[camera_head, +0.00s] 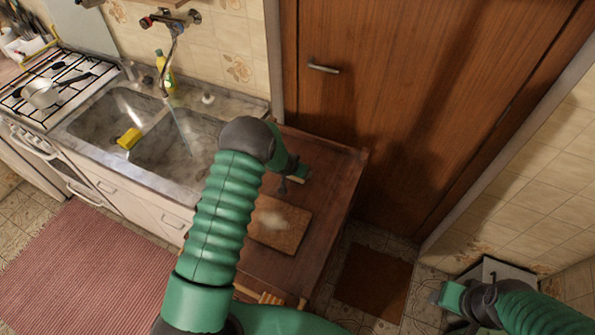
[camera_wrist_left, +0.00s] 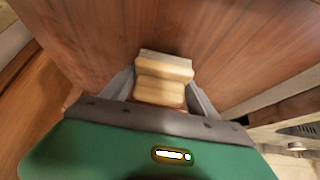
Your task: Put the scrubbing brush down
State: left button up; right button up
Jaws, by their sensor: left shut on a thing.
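The scrubbing brush (camera_wrist_left: 163,82) shows in the left wrist view as a pale wooden block between the two grey fingers of my left gripper (camera_wrist_left: 162,92). In the head view, my left gripper (camera_head: 290,181) is over the far part of the brown wooden table (camera_head: 335,178), and a small part of the brush (camera_head: 301,173) shows beside it. Whether the brush touches the tabletop is hard to tell. My right gripper (camera_head: 455,297) is at the lower right, away from the table; its fingers are not clear.
A cutting board (camera_head: 285,230) lies on the table, partly hidden by my left arm. A wooden item (camera_head: 268,297) is at the near edge. A sink (camera_head: 180,150) with a yellow sponge (camera_head: 129,138) is on the left. A wooden door (camera_head: 400,90) stands behind the table.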

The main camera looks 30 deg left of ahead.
pick_arm(q)
jog(key=shift+f, duration=0.6)
jog(key=shift+c, duration=0.6)
jog(key=o, duration=1.3)
jog(key=shift+f, duration=0.1)
